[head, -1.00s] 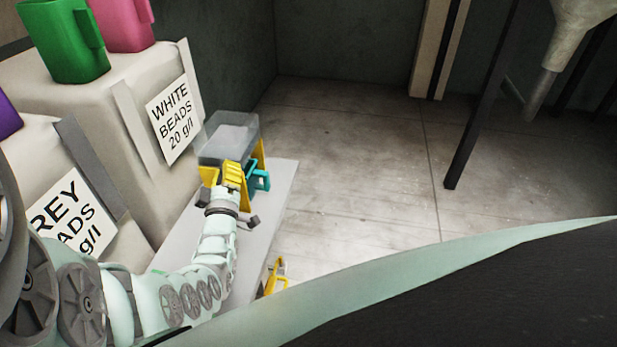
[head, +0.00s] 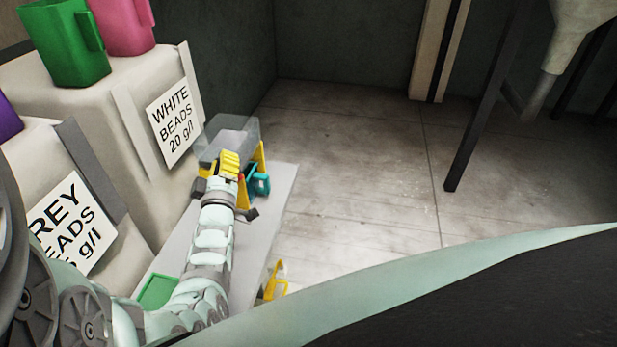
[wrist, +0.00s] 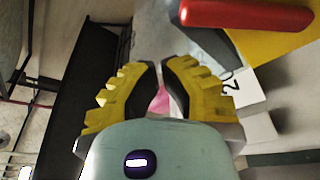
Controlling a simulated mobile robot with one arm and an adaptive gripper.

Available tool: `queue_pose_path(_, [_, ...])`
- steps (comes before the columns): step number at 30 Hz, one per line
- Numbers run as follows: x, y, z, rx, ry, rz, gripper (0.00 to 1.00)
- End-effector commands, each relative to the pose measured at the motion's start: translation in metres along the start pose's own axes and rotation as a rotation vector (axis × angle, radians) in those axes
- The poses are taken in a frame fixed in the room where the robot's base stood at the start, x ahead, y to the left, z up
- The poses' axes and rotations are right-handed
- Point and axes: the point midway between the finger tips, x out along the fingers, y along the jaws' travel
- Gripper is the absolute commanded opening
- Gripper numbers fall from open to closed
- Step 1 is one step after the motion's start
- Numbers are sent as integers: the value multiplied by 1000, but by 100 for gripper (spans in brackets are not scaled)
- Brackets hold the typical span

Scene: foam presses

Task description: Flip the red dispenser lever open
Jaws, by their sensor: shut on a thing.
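The dispenser has a clear hopper (head: 236,128) on yellow legs (head: 262,158), on a narrow grey table. My yellow-fingered gripper (head: 229,163) is at its near side in the head view, covering part of it. The red lever (wrist: 245,14) lies across the top right of the wrist view, beside a yellow panel (wrist: 285,42). It lies beyond and to the right of my fingertips (wrist: 161,66). The tips are nearly together with a narrow gap. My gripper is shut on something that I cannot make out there. A teal cup (head: 260,182) is under the hopper.
Labelled white-beads (head: 128,92) and grey-beads (head: 35,160) containers stand left of the table (head: 278,205). Green (head: 66,45) and pink (head: 125,25) jugs sit on top. A green item (head: 157,290) and a yellow item (head: 275,282) are nearer. Open floor lies right.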

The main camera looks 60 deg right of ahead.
Motion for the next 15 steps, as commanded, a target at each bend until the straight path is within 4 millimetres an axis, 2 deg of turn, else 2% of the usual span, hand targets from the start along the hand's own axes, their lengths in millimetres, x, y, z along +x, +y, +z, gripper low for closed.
queue_pose_path(15, [10,40,-27,1,-2,6,0])
